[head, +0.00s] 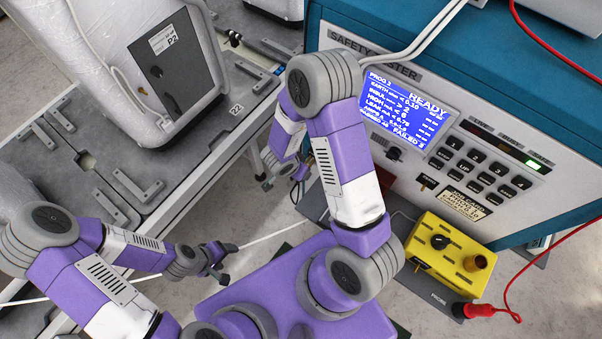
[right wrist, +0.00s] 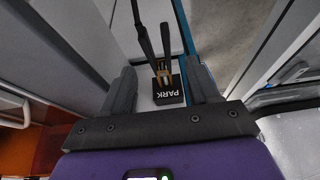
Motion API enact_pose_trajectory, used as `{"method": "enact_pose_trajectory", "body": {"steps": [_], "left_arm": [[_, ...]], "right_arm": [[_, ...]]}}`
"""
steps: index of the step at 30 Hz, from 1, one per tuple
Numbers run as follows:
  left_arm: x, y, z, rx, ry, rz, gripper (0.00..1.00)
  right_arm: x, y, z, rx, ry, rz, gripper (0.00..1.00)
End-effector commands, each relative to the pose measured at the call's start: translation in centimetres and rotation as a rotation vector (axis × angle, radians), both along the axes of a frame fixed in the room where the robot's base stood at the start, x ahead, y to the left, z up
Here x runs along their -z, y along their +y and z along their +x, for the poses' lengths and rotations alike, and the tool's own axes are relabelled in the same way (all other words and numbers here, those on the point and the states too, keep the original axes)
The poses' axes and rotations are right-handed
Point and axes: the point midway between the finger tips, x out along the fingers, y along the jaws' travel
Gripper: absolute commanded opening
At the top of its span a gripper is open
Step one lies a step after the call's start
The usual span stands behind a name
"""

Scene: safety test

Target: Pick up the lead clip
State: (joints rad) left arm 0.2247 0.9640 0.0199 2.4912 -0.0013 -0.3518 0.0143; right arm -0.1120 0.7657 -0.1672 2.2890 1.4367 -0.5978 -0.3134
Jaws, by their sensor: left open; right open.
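In the right wrist view, the lead clip (right wrist: 164,76) shows as a tan-brown pronged piece at a black block marked PARK (right wrist: 168,92). Dark leads or handles run up from it. My right gripper (right wrist: 160,66) is open, with one finger on each side of the clip and visible gaps to both. I cannot tell how far its tips are above or short of it. In the head view, my right gripper is partly hidden behind my arm, and I cannot make out the clip there. My left gripper (head: 226,262) is open and empty, above the floor.
The teal safety tester (head: 480,120) stands at the right, its screen (head: 405,108) reading READY. A yellow box (head: 448,255) with a knob and a red plug (head: 474,310) lie before it. A grey appliance marked P2 (head: 178,75) stands on a bench (head: 215,125) at left.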

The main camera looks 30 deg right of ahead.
Motion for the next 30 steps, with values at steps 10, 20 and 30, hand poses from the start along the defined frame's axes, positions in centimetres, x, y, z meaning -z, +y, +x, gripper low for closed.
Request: {"method": "enact_pose_trajectory", "body": {"steps": [10,20,30], "left_arm": [[1.5,0.0,0.0,0.0,0.0,0.0,0.67],[1.5,0.0,0.0,0.0,0.0,0.0,0.67],[1.3,0.0,0.0,0.0,0.0,0.0,0.67]], "right_arm": [[2.6,-1.0,0.4,-0.001,0.0,0.001,0.6],[2.5,-1.0,0.4,-0.001,0.001,0.001,0.19],[2.1,-1.0,0.4,0.0,-0.001,0.0,0.08]]}}
